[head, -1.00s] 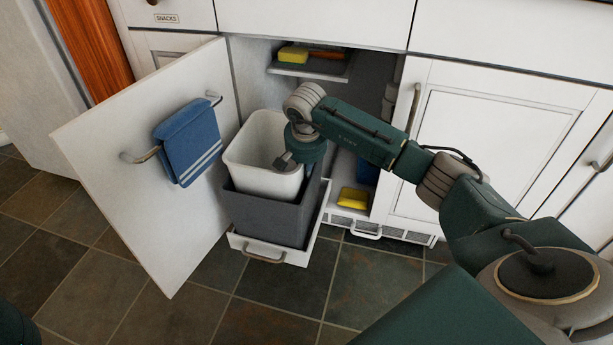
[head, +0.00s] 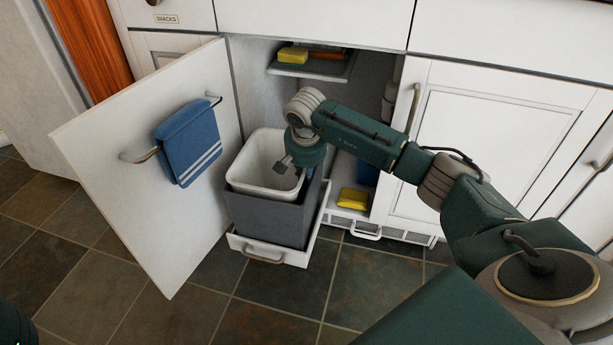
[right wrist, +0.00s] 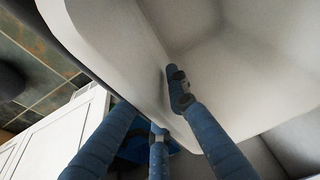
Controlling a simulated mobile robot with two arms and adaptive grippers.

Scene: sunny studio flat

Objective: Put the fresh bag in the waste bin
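The waste bin is a dark grey outer bin (head: 265,217) on a pulled-out drawer under the counter. A white inner bucket (head: 246,158) sits inside it, its rim above the grey walls. My right gripper (head: 303,172) is at the bucket's right side. In the right wrist view its blue fingers (right wrist: 165,110) straddle the wall of the white bucket (right wrist: 120,50), one inside and the others outside, and look closed on it. The fingertips are partly hidden by the wrist in the head view. I cannot make out a fresh bag. My left gripper is not in view.
The open cabinet door (head: 120,150), with a blue towel (head: 187,142), stands left of the bin. A shelf holds a yellow sponge (head: 293,55). A yellow item (head: 355,199) and a blue item (head: 367,172) lie inside at right. The tiled floor (head: 270,310) in front is clear.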

